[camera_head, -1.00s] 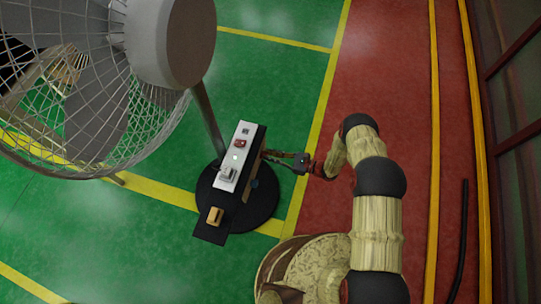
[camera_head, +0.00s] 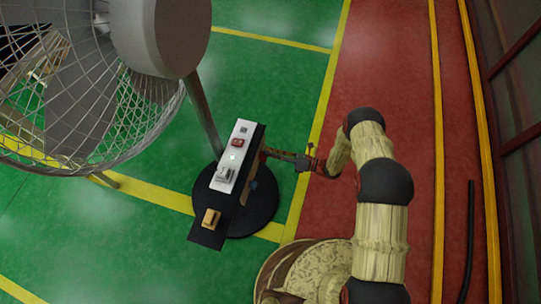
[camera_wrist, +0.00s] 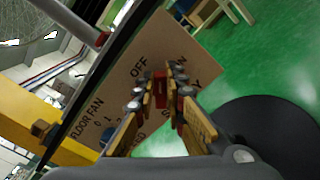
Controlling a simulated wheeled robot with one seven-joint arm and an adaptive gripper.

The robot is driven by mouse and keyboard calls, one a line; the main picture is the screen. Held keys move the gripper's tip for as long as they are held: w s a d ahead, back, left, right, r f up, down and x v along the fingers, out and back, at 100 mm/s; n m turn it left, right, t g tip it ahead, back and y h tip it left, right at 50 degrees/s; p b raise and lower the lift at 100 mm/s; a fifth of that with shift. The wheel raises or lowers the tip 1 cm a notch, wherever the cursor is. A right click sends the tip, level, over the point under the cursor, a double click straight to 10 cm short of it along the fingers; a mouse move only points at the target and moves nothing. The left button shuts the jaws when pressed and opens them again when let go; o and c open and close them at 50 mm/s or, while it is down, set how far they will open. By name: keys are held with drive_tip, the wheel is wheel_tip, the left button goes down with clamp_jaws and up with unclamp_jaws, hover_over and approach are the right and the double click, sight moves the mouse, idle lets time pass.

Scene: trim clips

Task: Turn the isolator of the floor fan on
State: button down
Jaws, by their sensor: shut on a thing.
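The floor fan (camera_head: 160,38) stands at the upper left in the head view. Its control box (camera_head: 243,131) is on the round black base. In the wrist view a brown label panel (camera_wrist: 140,55) reads FLOOR FAN, OFF and ON; other words are partly hidden by my fingers. The red isolator handle (camera_wrist: 160,88) lies between my fingertips. My gripper (camera_head: 265,153) reaches the box's right side and is shut on that handle (camera_wrist: 160,97). The fingers cover much of the handle, so I cannot tell which mark it points to.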

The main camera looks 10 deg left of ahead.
drive_tip(key=shift+w+f+m, duration=0.1)
drive_tip(key=shift+f+m, duration=0.1)
drive_tip(key=shift+m, duration=1.25)
drive_tip(key=shift+w+f+m, duration=0.1)
drive_tip(key=shift+f+m, duration=0.15)
drive_tip(key=shift+m, duration=1.15)
drive_tip(key=shift+w+f+m, duration=0.1)
drive_tip(key=shift+f+m, duration=0.1)
drive_tip(key=shift+m, duration=1.25)
drive_tip(key=c, duration=1.8)
unclamp_jaws()
drive_tip(key=shift+c, duration=0.2)
drive_tip(key=shift+d, duration=0.15)
drive_tip(key=s+d, duration=0.1)
drive_tip(key=d, duration=1)
drive_tip(key=shift+d, duration=0.35)
